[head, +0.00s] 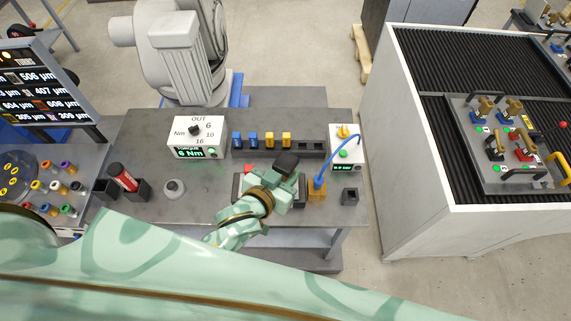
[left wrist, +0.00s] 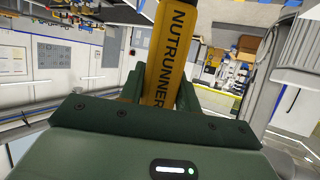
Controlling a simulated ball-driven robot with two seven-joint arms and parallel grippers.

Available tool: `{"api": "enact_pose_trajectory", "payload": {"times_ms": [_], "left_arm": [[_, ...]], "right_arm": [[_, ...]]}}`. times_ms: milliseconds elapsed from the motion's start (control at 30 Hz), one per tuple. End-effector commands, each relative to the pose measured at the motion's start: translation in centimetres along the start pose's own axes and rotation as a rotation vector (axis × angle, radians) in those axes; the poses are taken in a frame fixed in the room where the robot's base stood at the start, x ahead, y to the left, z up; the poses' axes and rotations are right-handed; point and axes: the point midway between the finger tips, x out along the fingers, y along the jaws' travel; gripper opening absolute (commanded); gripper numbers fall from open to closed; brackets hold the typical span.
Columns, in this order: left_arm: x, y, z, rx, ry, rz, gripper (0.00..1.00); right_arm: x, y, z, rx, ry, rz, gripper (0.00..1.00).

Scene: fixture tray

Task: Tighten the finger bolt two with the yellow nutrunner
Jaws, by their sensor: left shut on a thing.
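My left gripper (head: 283,185) is over the front right of the grey workbench. In the left wrist view it is shut on the yellow nutrunner (left wrist: 161,60), whose yellow body with black lettering stands between the two green fingers (left wrist: 160,97). In the head view the gripper hides most of the tool; a dark block (head: 287,163) shows at its top. The fixture tray (head: 478,180) lies on the ribbed bench at the right, with several clamps on it. Its bolts are too small to tell apart. My right gripper is in neither view.
A torque box (head: 196,138) reading 6 Nm stands at the back left. A rack (head: 308,149) holds blue and yellow pieces. A white box (head: 347,153) has a blue cable running to an orange block (head: 317,192). A floor gap separates the workbench from the ribbed bench (head: 420,75).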

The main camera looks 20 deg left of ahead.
Motion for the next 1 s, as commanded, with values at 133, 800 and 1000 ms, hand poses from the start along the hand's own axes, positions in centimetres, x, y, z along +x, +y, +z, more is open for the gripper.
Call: {"api": "enact_pose_trajectory", "payload": {"times_ms": [133, 800, 1000], "left_arm": [[-1.2, 0.7, -0.3, -0.003, 0.003, 0.001, 0.05], [-4.3, 2.2, -0.8, -0.001, 0.004, 0.000, 0.05], [-4.3, 2.2, -0.8, -0.001, 0.004, 0.000, 0.05]], "right_arm": [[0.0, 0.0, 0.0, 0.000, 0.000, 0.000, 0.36], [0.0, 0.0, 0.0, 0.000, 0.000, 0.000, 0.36], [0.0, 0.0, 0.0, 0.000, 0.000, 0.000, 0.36]]}}
